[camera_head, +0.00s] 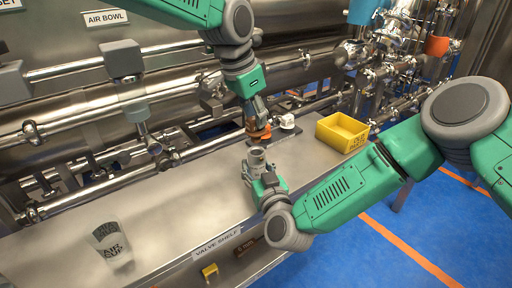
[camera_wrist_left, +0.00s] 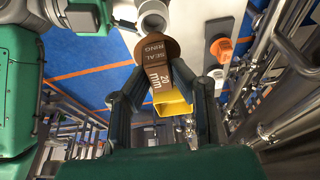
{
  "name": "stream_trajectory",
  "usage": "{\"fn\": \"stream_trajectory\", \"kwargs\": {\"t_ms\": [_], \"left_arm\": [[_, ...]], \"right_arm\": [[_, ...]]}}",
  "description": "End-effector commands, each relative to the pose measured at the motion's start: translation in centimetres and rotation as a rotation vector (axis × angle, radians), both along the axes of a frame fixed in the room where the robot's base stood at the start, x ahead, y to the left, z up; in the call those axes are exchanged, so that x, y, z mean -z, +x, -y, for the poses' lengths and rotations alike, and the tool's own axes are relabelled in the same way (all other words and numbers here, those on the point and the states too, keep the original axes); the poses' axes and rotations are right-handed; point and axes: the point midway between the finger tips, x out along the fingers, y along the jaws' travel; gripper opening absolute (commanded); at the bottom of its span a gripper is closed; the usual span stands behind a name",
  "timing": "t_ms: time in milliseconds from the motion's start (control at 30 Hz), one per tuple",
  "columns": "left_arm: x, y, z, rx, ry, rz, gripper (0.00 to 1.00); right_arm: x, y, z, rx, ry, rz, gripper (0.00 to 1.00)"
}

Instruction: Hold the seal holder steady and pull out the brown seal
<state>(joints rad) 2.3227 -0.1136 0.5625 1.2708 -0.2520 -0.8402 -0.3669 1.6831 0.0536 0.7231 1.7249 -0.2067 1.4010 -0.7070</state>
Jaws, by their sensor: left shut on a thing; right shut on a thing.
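The brown seal (camera_head: 260,134) is at my left gripper (camera_head: 257,122), above the shelf. In the left wrist view the seal (camera_wrist_left: 158,60) has a round brown head and a tab lettered "SEAL RING 20 mm", held between the left gripper's fingers (camera_wrist_left: 168,98). The grey, cup-like seal holder (camera_head: 256,157) stands just below it, gripped by my right gripper (camera_head: 264,183). In the head view a small gap shows between seal and holder. The holder (camera_wrist_left: 153,17) also shows beyond the seal's head in the left wrist view, with its round opening visible.
A yellow bin (camera_head: 342,132) stands on the metal shelf (camera_head: 185,205) at the right. A small white part (camera_head: 287,122) sits behind the grippers. Steel pipes and tanks (camera_head: 190,88) line the back.

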Motion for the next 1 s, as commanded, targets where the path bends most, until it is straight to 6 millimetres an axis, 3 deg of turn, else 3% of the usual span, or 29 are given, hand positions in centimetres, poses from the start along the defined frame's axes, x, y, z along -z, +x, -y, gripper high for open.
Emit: {"fn": "stream_trajectory", "kwargs": {"t_ms": [133,167,200,233,633,1000], "left_arm": [[0.0,0.0,0.0,0.000,0.000,0.000,0.00],[0.0,0.0,0.0,0.000,0.000,0.000,0.00],[0.0,0.0,0.0,0.000,0.000,0.000,0.00],[0.0,0.0,0.0,0.000,0.000,0.000,0.00],[0.0,0.0,0.0,0.000,0.000,0.000,0.00],[0.0,0.0,0.0,0.000,0.000,0.000,0.00]], "right_arm": [[0.0,0.0,0.0,0.000,0.000,0.001,0.00],[0.0,0.0,0.0,0.000,0.000,0.001,0.40],[0.0,0.0,0.0,0.000,0.000,0.001,0.54],[0.0,0.0,0.0,0.000,0.000,0.001,0.57],[0.0,-0.7,0.2,-0.001,0.000,-0.001,0.57],[0.2,-7.5,2.4,-0.003,0.000,-0.004,0.57]]}}
